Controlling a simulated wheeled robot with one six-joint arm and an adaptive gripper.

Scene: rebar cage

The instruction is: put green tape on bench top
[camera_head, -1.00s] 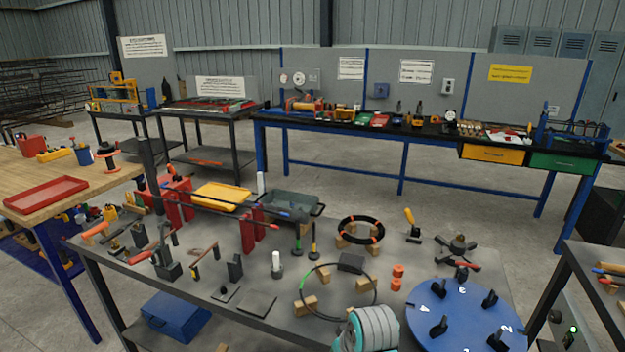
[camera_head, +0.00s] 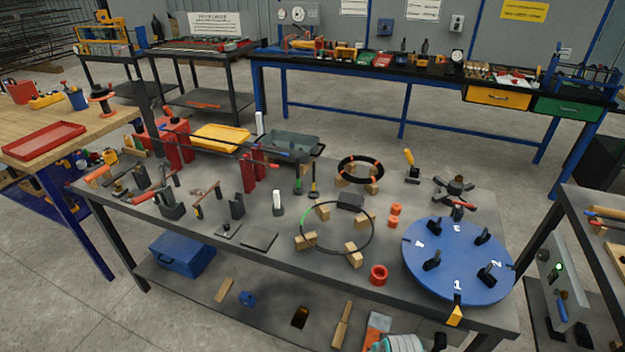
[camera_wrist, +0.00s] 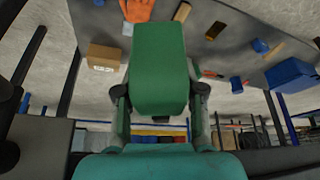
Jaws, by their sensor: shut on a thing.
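A green block-like thing, which looks like the green tape (camera_wrist: 158,68), is between the fingers of my gripper (camera_wrist: 160,100) in the wrist view. My gripper is shut on it. In the head view only a pale teal part of my arm shows at the bottom edge; the fingers and the tape are out of that picture. The grey bench top (camera_head: 415,200) fills the middle of the head view and is crowded with tools. My arm part is in front of the bench's near edge, low in the picture.
A blue numbered disc (camera_head: 458,260) covers the bench's right end. A red ring (camera_head: 379,275) lies near the front edge, beside a black hoop (camera_head: 371,232) on wooden blocks. The lower shelf holds a blue toolbox (camera_head: 182,253) and loose pieces.

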